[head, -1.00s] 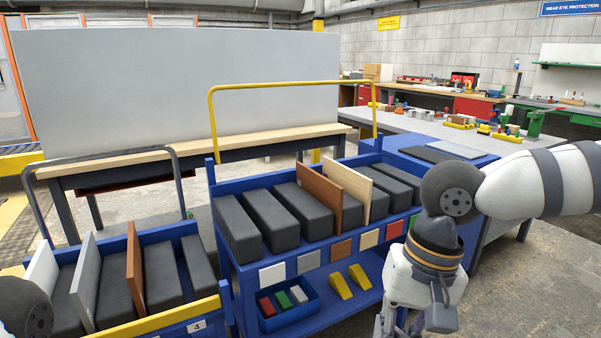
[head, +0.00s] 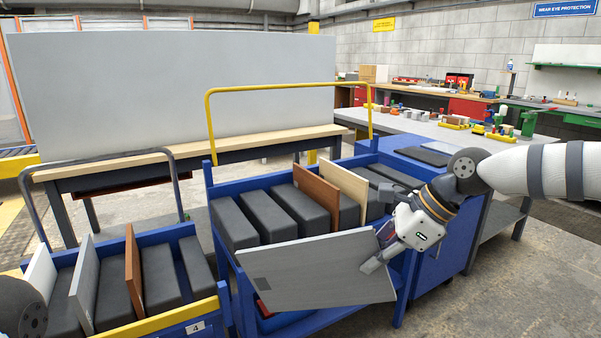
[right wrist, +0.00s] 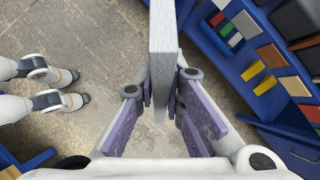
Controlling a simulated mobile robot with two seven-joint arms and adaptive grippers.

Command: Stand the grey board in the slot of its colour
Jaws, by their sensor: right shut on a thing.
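My right gripper (head: 374,260) is shut on a grey board (head: 315,272), holding it tilted in front of the right cart (head: 232,262). In the right wrist view the board (right wrist: 163,42) is edge-on between the purple fingers (right wrist: 161,98). The cart's upper deck has dark blocks (head: 270,217) with gaps between them; a brown board (head: 318,196) and a cream board (head: 346,190) stand in two gaps. A grey tag (right wrist: 246,24) sits on its front between white and brown tags; in the head view the held board hides it. My left gripper is out of view.
The left cart (head: 160,322) holds a white board (head: 40,272), another grey board (head: 84,285) and a brown board (head: 133,268) between dark blocks. A yellow rail (head: 290,87) rises behind the right cart. Yellow wedges (right wrist: 264,86) lie on its lower shelf.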

